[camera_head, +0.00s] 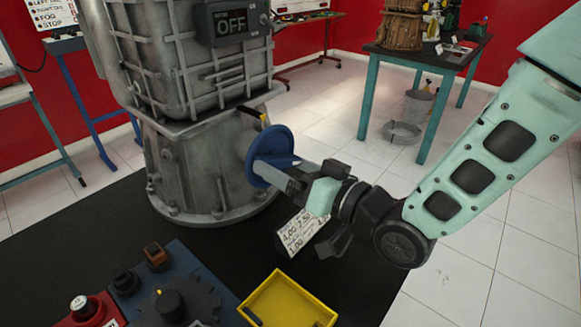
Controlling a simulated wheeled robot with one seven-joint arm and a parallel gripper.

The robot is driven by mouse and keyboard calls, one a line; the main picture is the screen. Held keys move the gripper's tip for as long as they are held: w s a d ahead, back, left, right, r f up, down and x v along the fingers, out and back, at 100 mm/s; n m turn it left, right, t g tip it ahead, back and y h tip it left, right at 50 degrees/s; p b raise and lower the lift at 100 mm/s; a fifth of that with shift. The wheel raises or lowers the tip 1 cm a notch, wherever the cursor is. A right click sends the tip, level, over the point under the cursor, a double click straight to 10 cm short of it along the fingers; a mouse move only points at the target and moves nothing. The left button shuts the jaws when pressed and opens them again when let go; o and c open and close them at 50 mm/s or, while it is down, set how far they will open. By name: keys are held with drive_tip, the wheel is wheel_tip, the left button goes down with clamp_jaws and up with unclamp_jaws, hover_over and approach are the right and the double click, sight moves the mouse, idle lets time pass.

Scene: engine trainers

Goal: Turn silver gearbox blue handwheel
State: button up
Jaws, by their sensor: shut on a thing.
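The silver gearbox (205,165) stands upright on the black surface at the centre left. Its blue handwheel (268,152) sticks out from the right side of the gearbox's lower part. My gripper (288,178) reaches in from the right and is shut at the handwheel's near face. The wheel hides the fingertips in part, so exactly which part of it they hold cannot be made out.
A yellow tray (292,300) lies in front on the black surface (225,245). A panel with several knobs and a dark toothed disc (172,305) is at the lower left. A card with numbers (298,232) is below my gripper. A teal table (430,125) stands behind.

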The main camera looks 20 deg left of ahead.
drive_tip(key=m+p, duration=0.1)
drive_tip(key=m, duration=0.4)
drive_tip(key=shift+m, duration=0.3)
drive_tip(key=m+p, duration=0.2)
drive_tip(key=m, duration=0.3)
drive_tip(key=shift+s+r+m, duration=0.1)
drive_tip(key=shift+r+m, duration=0.05)
drive_tip(key=shift+m, duration=0.15)
drive_tip(key=m+p, duration=0.1)
drive_tip(key=m, duration=0.2)
drive_tip(key=shift+m+p, duration=0.35)
drive_tip(key=shift+m, duration=1.65)
drive_tip(key=o, duration=0.7)
drive_tip(key=shift+c, duration=0.2)
drive_tip(key=shift+r, duration=0.1)
